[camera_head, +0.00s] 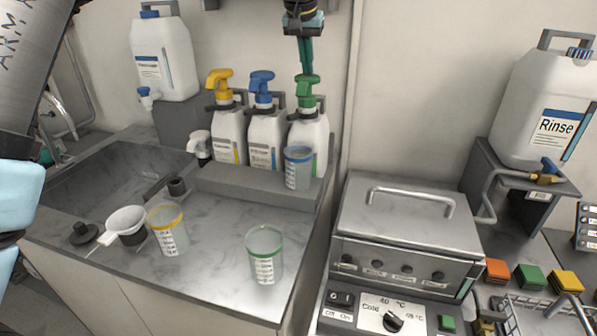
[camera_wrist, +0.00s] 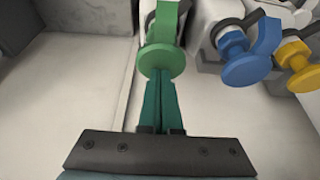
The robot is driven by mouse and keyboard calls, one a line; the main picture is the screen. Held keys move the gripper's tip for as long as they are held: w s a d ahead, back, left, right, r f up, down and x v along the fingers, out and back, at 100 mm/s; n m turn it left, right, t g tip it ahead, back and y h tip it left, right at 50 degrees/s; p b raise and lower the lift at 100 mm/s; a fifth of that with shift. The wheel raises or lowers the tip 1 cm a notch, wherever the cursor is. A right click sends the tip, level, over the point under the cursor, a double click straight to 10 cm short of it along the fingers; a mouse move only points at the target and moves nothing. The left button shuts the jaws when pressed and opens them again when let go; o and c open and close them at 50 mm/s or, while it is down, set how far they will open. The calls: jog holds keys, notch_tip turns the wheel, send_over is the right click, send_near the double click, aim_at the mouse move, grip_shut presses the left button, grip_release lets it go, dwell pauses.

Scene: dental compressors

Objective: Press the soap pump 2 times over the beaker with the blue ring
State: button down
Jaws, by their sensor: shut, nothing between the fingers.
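Three white pump bottles stand in a row on a grey ledge, with a yellow pump (camera_head: 219,84), a blue pump (camera_head: 262,84) and a green pump (camera_head: 307,86). The beaker with the blue ring (camera_head: 298,170) stands on the ledge in front of the green-pump bottle, below its head. My gripper (camera_head: 306,70) is shut and empty, pointing down right above the green pump. In the wrist view the fingertips (camera_wrist: 160,88) meet the green pump head (camera_wrist: 162,60) in the picture; I cannot tell whether they touch. The blue pump (camera_wrist: 246,70) and yellow pump (camera_wrist: 300,65) lie to the right there.
A yellow-ringed beaker (camera_head: 168,230) and a green-ringed beaker (camera_head: 264,256) stand on the marble counter in front. A white cup with a handle (camera_head: 126,222) is at left by the sink (camera_head: 110,185). A metal bath (camera_head: 405,225) and a Rinse canister (camera_head: 545,110) stand at right.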

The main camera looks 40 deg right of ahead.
aim_at(307, 77)
jog(key=shift+f+b, duration=0.9)
jog(key=shift+f, duration=0.85)
jog(key=shift+r+p, duration=1.95)
jog(key=shift+r, duration=0.4)
jog(key=shift+f, duration=0.1)
jog(key=shift+f+b, duration=1.35)
jog(key=shift+f, duration=0.9)
jog(key=shift+r+p, duration=1.9)
jog(key=shift+r, duration=0.45)
jog(key=shift+r, duration=0.1)
